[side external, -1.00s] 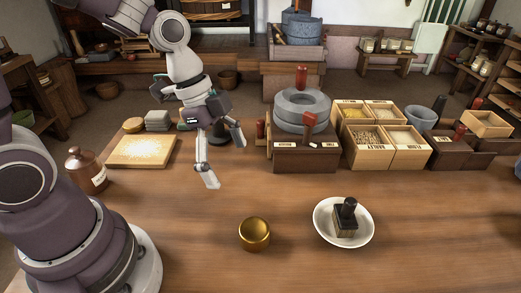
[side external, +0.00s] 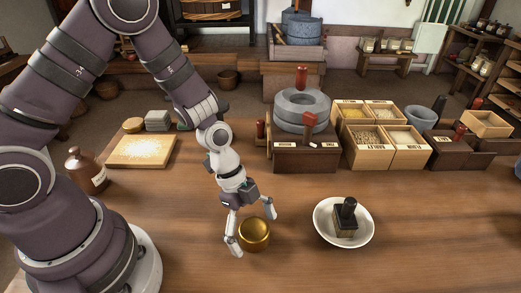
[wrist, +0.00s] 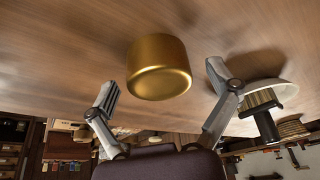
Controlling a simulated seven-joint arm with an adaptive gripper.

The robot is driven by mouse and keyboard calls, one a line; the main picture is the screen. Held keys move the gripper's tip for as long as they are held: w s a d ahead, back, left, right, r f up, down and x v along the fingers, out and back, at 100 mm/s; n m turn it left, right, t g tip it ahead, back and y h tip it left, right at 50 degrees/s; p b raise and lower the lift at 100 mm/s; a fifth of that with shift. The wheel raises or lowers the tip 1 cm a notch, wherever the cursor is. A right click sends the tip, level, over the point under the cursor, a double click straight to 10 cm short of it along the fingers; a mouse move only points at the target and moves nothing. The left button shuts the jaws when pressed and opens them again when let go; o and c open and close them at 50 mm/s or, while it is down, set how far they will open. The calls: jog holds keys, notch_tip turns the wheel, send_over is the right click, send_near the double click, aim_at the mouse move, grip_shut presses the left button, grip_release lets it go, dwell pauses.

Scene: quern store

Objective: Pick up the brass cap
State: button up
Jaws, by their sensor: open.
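The brass cap (side external: 255,236) is a round, golden, cup-like piece standing on the wooden table toward the front middle. My gripper (side external: 252,233) is open and low over the table, with one finger to the left of the cap and the other to its right and a little behind. In the wrist view the cap (wrist: 158,68) shows large, ahead of my open fingers (wrist: 163,85) and between their lines. A gap shows between each finger and the cap there. I cannot tell from the side view whether the left finger touches it.
A white dish (side external: 324,234) holding a dark-handled stamp (side external: 347,216) stands right of the cap. Behind are a stone quern (side external: 301,112) and wooden grain boxes (side external: 375,154). A brown jar (side external: 88,172) and a floured board (side external: 140,151) are at left. The front table is clear.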

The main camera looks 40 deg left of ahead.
jog(key=c, duration=1.2)
jog(key=shift+r, duration=0.1)
jog(key=shift+c, duration=0.2)
